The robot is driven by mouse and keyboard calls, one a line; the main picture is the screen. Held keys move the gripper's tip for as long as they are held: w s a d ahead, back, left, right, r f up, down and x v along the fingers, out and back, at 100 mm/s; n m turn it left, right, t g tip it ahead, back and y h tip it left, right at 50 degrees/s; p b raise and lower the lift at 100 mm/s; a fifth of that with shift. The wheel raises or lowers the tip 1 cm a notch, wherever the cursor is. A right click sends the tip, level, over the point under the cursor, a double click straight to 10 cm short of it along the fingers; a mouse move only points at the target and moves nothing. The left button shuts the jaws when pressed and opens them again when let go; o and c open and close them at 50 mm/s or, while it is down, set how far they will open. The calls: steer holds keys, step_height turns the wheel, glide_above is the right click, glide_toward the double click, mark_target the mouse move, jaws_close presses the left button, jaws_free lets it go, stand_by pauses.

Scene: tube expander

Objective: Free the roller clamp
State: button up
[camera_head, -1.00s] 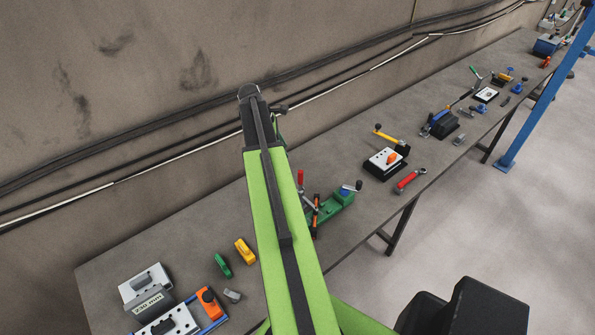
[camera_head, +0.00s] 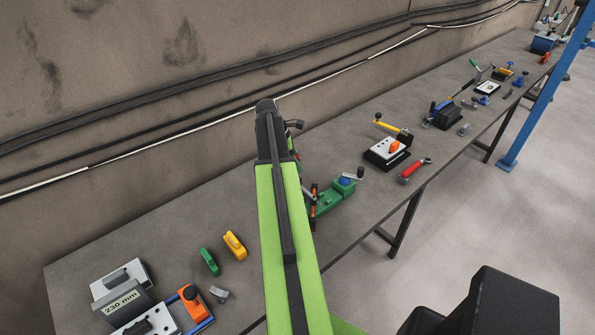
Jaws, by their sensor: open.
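I cannot tell for sure which thing is the roller clamp. A green bench device (camera_head: 332,199) with a blue round part (camera_head: 345,182), a grey lever and a dark and orange upright piece stands on the bench just right of my arm. Its left part is hidden behind my green arm link. My raised arm fills the middle of the view, and its dark upper joint is above the bench. My gripper is hidden behind the arm, so its jaws and its distance to the green device do not show.
The long grey bench (camera_head: 150,235) runs along the wall. At front left are a grey box marked 230 mm (camera_head: 122,303), an orange device (camera_head: 195,303), and green (camera_head: 209,262) and yellow (camera_head: 235,245) pieces.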

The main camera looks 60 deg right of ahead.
steer(key=shift+s, duration=0.1)
jaws_close()
stand_by(1.3)
